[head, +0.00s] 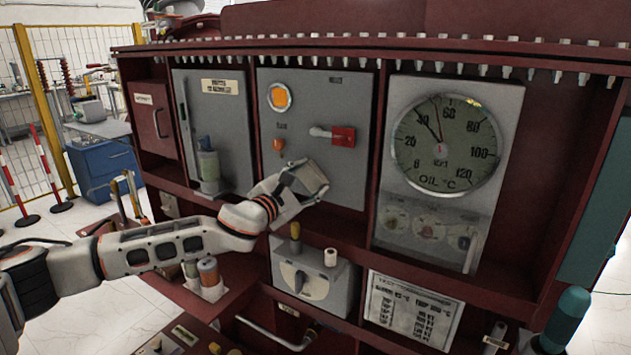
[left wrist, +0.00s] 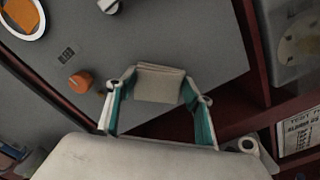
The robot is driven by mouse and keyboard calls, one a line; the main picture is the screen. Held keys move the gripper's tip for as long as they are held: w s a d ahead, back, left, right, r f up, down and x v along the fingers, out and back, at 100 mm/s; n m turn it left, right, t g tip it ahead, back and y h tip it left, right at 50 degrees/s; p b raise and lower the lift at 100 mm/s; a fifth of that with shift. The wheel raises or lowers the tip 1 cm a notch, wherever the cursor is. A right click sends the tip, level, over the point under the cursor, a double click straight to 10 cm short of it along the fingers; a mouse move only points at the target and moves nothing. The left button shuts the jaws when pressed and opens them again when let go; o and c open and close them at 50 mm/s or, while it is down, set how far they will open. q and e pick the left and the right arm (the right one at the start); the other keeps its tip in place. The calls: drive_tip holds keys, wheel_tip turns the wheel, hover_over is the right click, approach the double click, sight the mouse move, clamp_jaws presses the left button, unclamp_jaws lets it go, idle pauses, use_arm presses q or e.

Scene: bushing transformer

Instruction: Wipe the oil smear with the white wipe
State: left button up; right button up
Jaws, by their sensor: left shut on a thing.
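My left gripper (head: 308,182) is in front of the lower part of the grey panel with the orange lamp and red switch. In the left wrist view its two teal-padded fingers are shut on the white wipe (left wrist: 160,83), a pale folded block held between the fingertips. The grey panel (left wrist: 195,50) lies behind the wipe; I cannot tell whether they touch. In the head view the wipe cannot be told apart from the pale gripper. I cannot make out the oil smear in either view. My right gripper is not in view.
An orange knob (left wrist: 80,82) and a red switch (head: 343,136) stick out of the panel near the gripper. The oil gauge (head: 446,145) is to the right. Below are a grey box (head: 310,285) and a small white cylinder (head: 330,257).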

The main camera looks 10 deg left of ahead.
use_arm(q)
drive_tip(key=shift+w+a, duration=0.2)
drive_tip(key=shift+a, duration=0.35)
drive_tip(key=shift+w+a, duration=0.2)
drive_tip(key=shift+a, duration=0.3)
drive_tip(key=shift+s, duration=0.1)
drive_tip(key=shift+s+f, duration=0.1)
drive_tip(key=shift+s, duration=0.1)
drive_tip(key=shift+v, duration=2.75)
drive_tip(key=shift+v, duration=1.45)
